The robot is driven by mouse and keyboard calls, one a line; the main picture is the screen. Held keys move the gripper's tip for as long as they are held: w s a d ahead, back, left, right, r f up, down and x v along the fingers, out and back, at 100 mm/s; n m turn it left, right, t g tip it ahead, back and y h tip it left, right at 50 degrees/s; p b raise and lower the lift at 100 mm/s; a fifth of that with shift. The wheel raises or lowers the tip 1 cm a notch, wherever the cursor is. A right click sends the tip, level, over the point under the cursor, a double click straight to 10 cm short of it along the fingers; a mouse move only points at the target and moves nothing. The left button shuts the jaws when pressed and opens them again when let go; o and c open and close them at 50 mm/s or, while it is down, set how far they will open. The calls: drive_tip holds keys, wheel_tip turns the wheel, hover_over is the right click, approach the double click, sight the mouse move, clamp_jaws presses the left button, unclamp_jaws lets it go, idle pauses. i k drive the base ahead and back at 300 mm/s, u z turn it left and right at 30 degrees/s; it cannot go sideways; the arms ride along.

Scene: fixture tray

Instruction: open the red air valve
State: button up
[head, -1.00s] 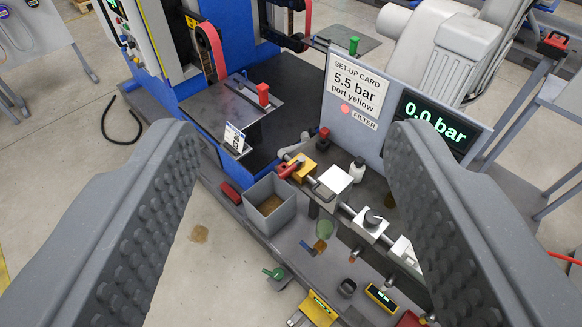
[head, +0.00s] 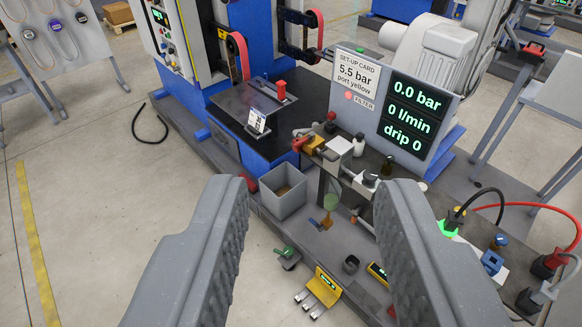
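The likely red air valve is a red lever handle (head: 301,142) on an orange-yellow body (head: 315,146), at the left end of a row of metal air-line units, in the middle of the head view. The handle lies roughly flat, pointing left. The display panel (head: 411,108) behind it reads 0.0 bar, 0 l/min and drip 0. My gripper (head: 312,187) is open and empty. Its two grey fingers stand wide apart, and the lever shows beyond the tips, between them, touching neither. The right finger hides part of the unit row.
A grey open box (head: 285,197) stands left of the units. A white set-up card (head: 359,76) reads 5.5 bar, port yellow. A red-knobbed part (head: 331,118) stands just behind the valve. A yellow device (head: 322,286) lies at the front edge. Cables and plugs (head: 553,262) crowd the right.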

sight(312, 136)
drive_tip(key=u, duration=0.75)
drive_tip(key=i, duration=1.5)
drive_tip(key=z, duration=0.75)
drive_tip(key=i, duration=0.6)
drive_tip(key=z, duration=0.4)
